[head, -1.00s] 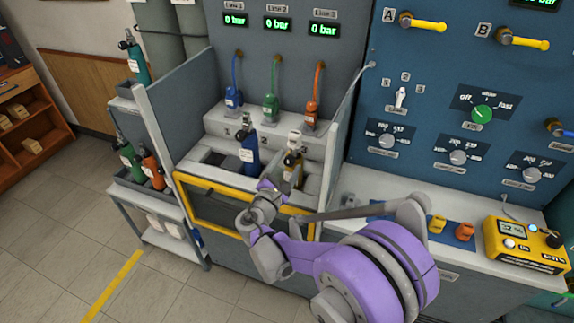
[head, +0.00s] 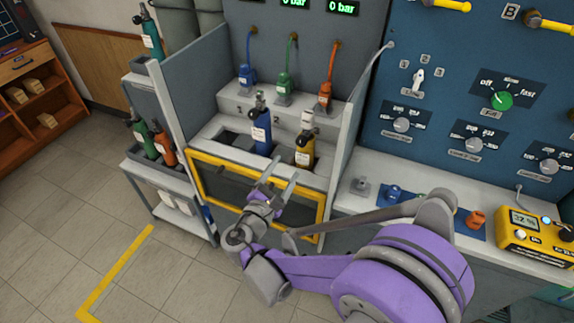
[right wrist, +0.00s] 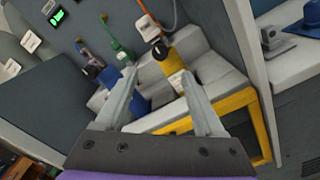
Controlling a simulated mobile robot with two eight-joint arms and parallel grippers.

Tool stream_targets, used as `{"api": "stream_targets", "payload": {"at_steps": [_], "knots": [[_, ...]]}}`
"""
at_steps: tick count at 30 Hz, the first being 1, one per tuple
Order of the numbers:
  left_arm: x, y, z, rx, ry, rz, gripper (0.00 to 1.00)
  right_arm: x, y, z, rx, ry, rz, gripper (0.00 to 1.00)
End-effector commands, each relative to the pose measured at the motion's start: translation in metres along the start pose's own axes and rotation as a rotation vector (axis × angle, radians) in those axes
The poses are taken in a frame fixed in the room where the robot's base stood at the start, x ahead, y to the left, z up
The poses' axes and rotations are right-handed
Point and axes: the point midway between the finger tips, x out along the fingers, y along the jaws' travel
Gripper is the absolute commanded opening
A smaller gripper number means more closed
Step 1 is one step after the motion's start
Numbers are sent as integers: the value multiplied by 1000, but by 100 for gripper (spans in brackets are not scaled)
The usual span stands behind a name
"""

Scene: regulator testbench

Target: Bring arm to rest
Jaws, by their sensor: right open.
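My right gripper (head: 277,180) is open and empty in front of the test bay, just above its yellow-framed front panel (head: 211,187). In the right wrist view its two fingers (right wrist: 160,100) stand apart, with the yellow cylinder (right wrist: 169,62) seen beyond and between them. In the head view the yellow cylinder (head: 305,150) stands in the right slot of the bay, apart from the fingers. A blue cylinder (head: 262,130) stands to its left. My right arm reaches in from the lower right. My left gripper is not in view.
Blue, green and orange hose connectors (head: 283,85) line the ledge behind. A side wall (head: 362,100) bounds the bay on the right. A counter with a yellow meter (head: 530,236) lies further right. A cart (head: 172,195) with cylinders stands left. The floor at left is clear.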

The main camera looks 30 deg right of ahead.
Motion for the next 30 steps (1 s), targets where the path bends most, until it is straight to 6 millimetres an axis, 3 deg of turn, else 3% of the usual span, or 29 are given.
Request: {"api": "stream_targets", "payload": {"at_steps": [13,17,23,27,30], "knots": [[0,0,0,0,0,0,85,0,0,0,2,2,-3,70],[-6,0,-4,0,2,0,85,3,-11,11,66,43,-65,70],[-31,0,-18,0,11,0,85,-10,-60,46,411,220,-380,70],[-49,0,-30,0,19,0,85,-46,-92,64,744,327,-667,70],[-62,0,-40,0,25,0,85,-81,-103,72,991,378,-873,70]]}}
